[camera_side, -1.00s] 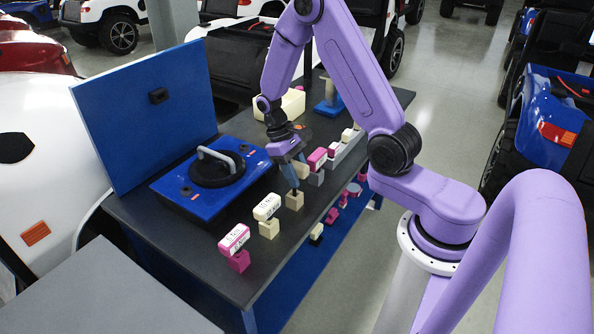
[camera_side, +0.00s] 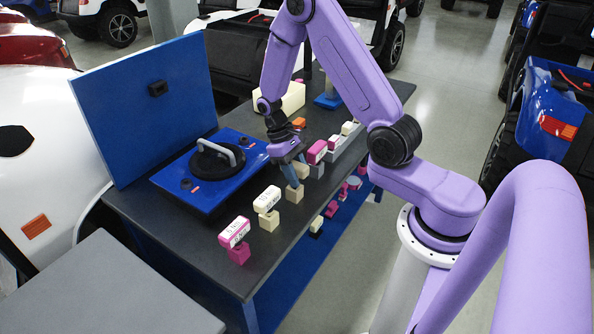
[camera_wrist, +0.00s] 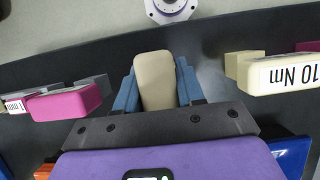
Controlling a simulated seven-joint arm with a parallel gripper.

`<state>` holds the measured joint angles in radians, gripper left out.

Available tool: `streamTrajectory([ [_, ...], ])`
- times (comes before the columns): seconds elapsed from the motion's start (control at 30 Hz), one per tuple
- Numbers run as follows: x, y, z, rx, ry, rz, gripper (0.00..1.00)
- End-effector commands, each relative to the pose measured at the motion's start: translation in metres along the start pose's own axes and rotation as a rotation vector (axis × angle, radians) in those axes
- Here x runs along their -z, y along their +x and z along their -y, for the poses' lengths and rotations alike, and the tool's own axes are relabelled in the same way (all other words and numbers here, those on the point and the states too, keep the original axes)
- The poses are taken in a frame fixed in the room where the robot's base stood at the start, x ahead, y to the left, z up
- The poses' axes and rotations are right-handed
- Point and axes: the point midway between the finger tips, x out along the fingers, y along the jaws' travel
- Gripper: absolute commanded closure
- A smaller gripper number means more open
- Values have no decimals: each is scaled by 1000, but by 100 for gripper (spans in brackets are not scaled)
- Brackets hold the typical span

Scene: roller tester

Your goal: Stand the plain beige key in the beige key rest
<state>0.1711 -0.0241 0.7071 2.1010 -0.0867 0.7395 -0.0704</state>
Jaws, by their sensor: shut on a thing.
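The plain beige key (camera_wrist: 155,80) is between the two blue fingers of my gripper (camera_wrist: 157,88) in the wrist view, and the gripper is shut on it. In the side view my gripper (camera_side: 292,176) points down, directly above the beige key rest (camera_side: 294,194). The key (camera_side: 301,170) is mostly hidden behind the fingers there. The fingertips are very near the top of the rest. I cannot tell whether the key touches it or sits in it. The rest is hidden in the wrist view.
A cream key marked 10 Nm (camera_wrist: 285,73) stands on one side; a pink key (camera_wrist: 65,102) stands on the other. Another labelled pink key (camera_side: 234,232) stands at the near end of the row. The blue tester (camera_side: 212,170) with a handle lies left. Dark tabletop between is clear.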

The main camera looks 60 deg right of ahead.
Motion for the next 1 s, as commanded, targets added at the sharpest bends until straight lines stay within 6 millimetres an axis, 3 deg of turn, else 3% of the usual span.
streamTrajectory([
  [0.4, 4, 10, 0, 0, 0, 0, 100],
  [0.43, 4, 10, 0, 0, 0, 0, 55],
  [0.5, 4, 10, 0, 0, 0, 0, 33],
  [0.83, 4, 8, 0, 0, 0, -1, 32],
  [1.0, 5, -8, 0, -1, 1, -5, 32],
])
